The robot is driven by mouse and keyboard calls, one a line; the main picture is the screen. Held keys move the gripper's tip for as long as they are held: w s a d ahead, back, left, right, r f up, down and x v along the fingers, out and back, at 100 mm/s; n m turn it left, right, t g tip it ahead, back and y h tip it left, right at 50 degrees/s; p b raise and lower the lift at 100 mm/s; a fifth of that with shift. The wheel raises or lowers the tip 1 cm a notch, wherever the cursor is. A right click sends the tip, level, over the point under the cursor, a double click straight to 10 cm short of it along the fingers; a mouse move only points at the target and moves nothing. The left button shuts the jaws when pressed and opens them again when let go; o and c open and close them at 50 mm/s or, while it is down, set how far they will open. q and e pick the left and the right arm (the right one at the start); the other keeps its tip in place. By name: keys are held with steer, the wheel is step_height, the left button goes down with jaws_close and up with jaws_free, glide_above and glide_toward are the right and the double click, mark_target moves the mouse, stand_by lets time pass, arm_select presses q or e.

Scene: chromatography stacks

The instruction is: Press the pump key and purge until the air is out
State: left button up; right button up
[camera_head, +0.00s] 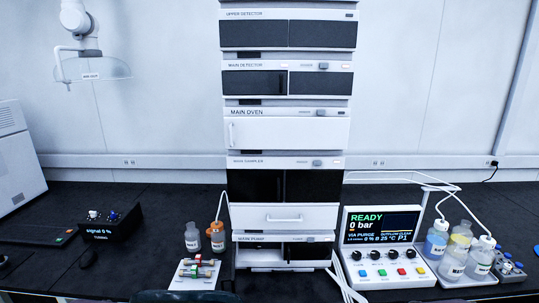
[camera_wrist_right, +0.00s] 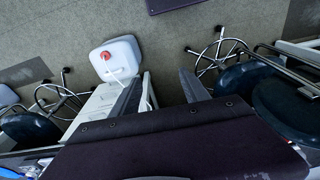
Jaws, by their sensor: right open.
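The control panel (camera_head: 384,283) stands at the right of the stack in the head view. Its screen (camera_head: 381,226) reads READY and 0 bar, with smaller lines that are hard to read. Below are dark knobs and a row of blue, green, yellow and red keys (camera_head: 382,272); their labels are too small to tell which is the pump key. The MAIN PUMP module (camera_head: 283,252) is at the stack's bottom. My right gripper (camera_wrist_right: 163,73) shows only in the right wrist view, open and empty, fingers apart above the floor. My left gripper is in neither view.
Labelled bottles with tubes (camera_head: 460,240) stand in a tray right of the panel. Two more bottles (camera_head: 217,236) and a small white tray (camera_head: 195,273) are left of the stack. A black signal box (camera_head: 109,222) sits further left. The right wrist view shows stools and a white container (camera_wrist_right: 115,60).

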steer(key=shift+r, duration=0.45)
